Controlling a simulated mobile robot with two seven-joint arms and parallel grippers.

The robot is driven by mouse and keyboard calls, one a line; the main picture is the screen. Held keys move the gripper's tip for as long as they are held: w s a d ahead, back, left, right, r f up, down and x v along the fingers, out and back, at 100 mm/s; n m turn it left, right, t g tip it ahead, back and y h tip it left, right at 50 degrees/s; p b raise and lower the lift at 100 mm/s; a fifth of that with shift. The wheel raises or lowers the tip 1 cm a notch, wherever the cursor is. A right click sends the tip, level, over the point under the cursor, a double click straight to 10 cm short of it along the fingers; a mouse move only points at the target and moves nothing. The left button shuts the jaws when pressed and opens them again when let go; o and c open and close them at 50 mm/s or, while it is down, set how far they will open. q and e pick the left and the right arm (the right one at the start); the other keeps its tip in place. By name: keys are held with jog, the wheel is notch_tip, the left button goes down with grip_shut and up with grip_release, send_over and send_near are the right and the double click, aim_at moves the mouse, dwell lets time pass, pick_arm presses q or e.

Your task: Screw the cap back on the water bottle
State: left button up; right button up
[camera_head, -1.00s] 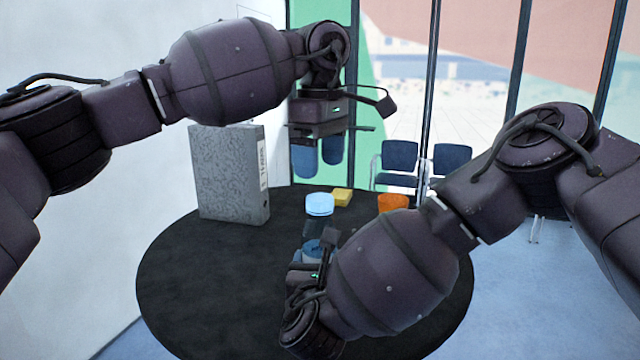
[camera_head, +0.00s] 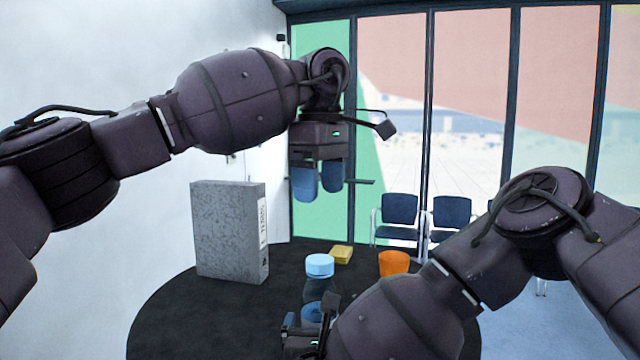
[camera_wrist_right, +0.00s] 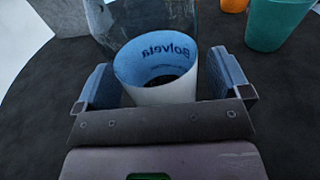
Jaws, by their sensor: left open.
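The water bottle (camera_head: 318,290) stands upright, clear with a light blue cap (camera_head: 319,266) sitting on its top. Whether the cap is tight cannot be seen. The cap is out of that view. My left gripper (camera_head: 319,182) hangs above the cap with its two blue fingers pointing down, open and empty, clearly apart from it.
On the round black table (camera_head: 200,315) are a grey binder (camera_head: 225,235) at left, a yellow block (camera_head: 341,254) behind the bottle and an orange cup (camera_head: 393,263) to its right. A teal cup (camera_wrist_right: 277,22) shows in the right wrist view. Chairs (camera_head: 399,212) stand beyond.

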jog(key=s, duration=0.3)
jog(key=s+b, duration=0.1)
jog(key=s, duration=0.2)
jog(key=s+b, duration=0.1)
jog(key=s, duration=0.2)
jog(key=shift+s+a+f, duration=0.1)
jog(key=shift+s+a, duration=0.15)
jog(key=shift+s, duration=0.65)
